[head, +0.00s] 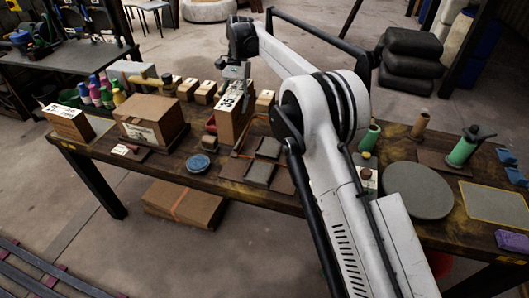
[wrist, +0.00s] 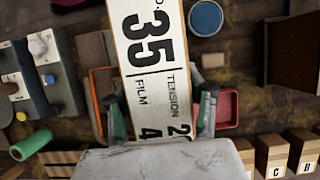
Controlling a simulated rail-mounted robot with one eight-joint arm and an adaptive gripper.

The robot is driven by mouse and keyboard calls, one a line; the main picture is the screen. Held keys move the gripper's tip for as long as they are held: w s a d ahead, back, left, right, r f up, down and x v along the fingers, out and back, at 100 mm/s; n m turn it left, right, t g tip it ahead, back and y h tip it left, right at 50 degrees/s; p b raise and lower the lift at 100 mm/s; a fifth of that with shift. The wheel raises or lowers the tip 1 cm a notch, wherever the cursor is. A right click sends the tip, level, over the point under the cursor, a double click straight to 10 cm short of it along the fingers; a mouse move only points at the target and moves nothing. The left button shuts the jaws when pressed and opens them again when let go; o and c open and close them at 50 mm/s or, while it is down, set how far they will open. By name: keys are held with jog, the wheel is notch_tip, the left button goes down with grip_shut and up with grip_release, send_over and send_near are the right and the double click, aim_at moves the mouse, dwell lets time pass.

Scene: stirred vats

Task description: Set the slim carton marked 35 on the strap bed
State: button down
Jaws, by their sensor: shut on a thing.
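The slim carton marked 35 (head: 229,116) is upright in my gripper (head: 236,80), over the back middle of the table. In the wrist view its white label (wrist: 150,50) reads 35 and TENSION FILM. My gripper's green-and-grey fingers (wrist: 161,112) are shut on it from both sides. I cannot tell whether its base touches anything. An orange-edged piece (wrist: 100,85) lies beside and below the carton, partly hidden by it. In the head view a dark board with grey pads (head: 259,172) lies in front of the carton. I cannot tell for certain which is the strap bed.
A large brown carton (head: 150,122) and another labelled carton (head: 68,122) stand to the left. A blue round dish (head: 198,163) is in front. A red tray (wrist: 228,108) and small lettered boxes (wrist: 270,160) are close by. A grey round plate (head: 418,190) lies right.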

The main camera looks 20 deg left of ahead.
jog(key=s+d+f, duration=0.2)
jog(key=d+f, duration=0.8)
jog(key=d, duration=0.1)
jog(key=shift+s+f, duration=0.15)
jog(key=shift+f, duration=0.1)
jog(key=shift+f+b, duration=0.2)
jog(key=shift+b, duration=0.15)
jog(key=c, duration=0.9)
grip_release()
jog(key=shift+o, duration=0.2)
jog(key=shift+r, duration=0.15)
jog(key=v, duration=1.2)
jog(key=shift+p, duration=0.3)
jog(key=shift+r, duration=0.1)
